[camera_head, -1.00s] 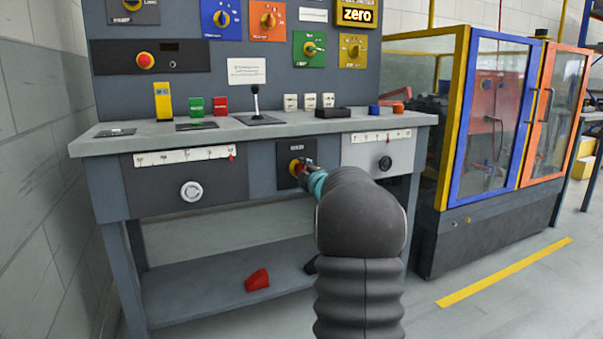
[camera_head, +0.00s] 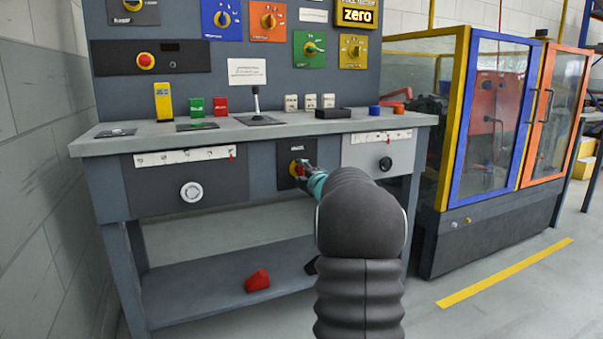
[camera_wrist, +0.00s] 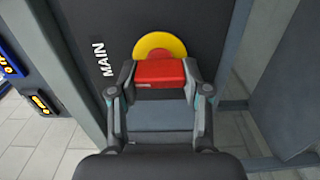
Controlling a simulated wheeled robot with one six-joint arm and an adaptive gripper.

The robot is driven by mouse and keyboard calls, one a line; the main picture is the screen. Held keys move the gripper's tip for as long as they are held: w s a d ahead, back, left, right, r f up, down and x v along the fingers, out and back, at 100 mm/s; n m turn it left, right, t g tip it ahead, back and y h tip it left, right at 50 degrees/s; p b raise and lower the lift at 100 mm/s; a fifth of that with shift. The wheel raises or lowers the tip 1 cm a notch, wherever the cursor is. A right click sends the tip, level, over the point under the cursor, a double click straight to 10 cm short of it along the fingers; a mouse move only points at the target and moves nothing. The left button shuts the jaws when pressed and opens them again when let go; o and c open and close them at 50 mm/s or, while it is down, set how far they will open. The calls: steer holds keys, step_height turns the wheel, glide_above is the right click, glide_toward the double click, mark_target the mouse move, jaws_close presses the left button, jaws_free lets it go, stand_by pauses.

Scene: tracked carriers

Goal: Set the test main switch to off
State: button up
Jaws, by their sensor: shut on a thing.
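The main switch is a red handle on a round yellow plate (camera_head: 294,168), set in a dark panel (camera_head: 284,152) on the front of the grey bench. In the wrist view the red handle (camera_wrist: 160,73) lies between the two fingers of my gripper (camera_wrist: 160,85), and the yellow plate (camera_wrist: 159,42) shows behind it. The word MAIN is printed on the panel beside it. My gripper is shut on the red handle. In the head view my gripper (camera_head: 304,172) reaches the switch from the right and hides part of it.
Left of the switch is a drawer front with a white dial (camera_head: 191,191); right of it is a panel with a black knob (camera_head: 385,163). A red block (camera_head: 257,280) lies on the lower shelf. A glazed machine cabinet (camera_head: 495,120) stands at right.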

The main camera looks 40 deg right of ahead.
steer(key=o, duration=1.2)
steer(key=shift+c, duration=0.2)
steer(key=v, duration=1.2)
